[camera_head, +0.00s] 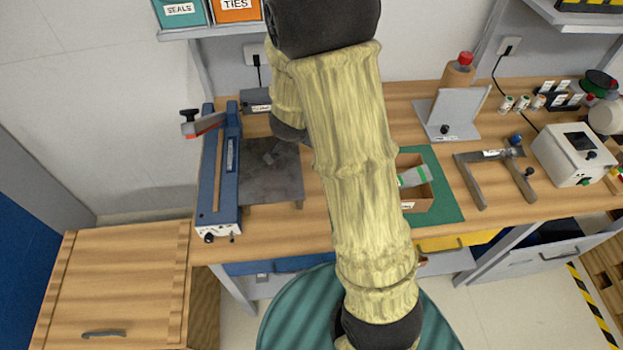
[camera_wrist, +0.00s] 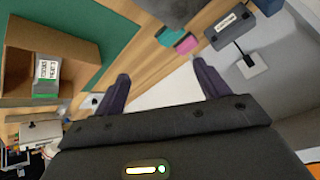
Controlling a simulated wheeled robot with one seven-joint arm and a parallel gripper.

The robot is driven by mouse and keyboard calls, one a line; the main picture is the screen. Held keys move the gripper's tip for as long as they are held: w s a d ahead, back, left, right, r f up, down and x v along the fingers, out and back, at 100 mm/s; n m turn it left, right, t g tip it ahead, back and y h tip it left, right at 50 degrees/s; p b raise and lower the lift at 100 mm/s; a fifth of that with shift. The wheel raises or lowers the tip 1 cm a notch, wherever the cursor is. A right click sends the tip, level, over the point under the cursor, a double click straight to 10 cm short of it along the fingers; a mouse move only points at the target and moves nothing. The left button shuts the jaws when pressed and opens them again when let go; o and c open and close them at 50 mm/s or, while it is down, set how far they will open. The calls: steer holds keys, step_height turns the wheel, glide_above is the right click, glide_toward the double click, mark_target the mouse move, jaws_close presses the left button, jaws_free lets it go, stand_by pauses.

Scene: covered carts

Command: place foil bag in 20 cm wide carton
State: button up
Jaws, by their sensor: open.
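An open brown carton (camera_head: 418,204) with a white label sits on a green mat right of my arm, partly hidden by it. A silver packet with a green end (camera_head: 414,176), seemingly the foil bag, lies inside it. In the wrist view the carton (camera_wrist: 70,45) is at the upper left, and the packet (camera_wrist: 46,72) shows a printed white label and green end. My gripper (camera_wrist: 162,86) is open and empty, apart from the carton, with bench edge and wall beyond its fingers. In the head view my arm mostly hides it. I cannot tell the carton's width.
A blue-framed device (camera_head: 218,175) and a dark metal plate (camera_head: 272,172) stand on the bench's left. Pink (camera_wrist: 187,44) and teal (camera_wrist: 170,36) items lie near the wall.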

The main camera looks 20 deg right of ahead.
steer(key=s+a+r+n+g+y, duration=0.1)
steer(key=s+a+r+n+g, duration=0.1)
steer(key=s+n, duration=0.3)
steer(key=s+a+r+n+g+y, duration=0.2)
steer(key=s+r+n, duration=0.1)
steer(key=s, duration=1)
steer(key=shift+n, duration=0.9)
steer(key=shift+s, duration=0.1)
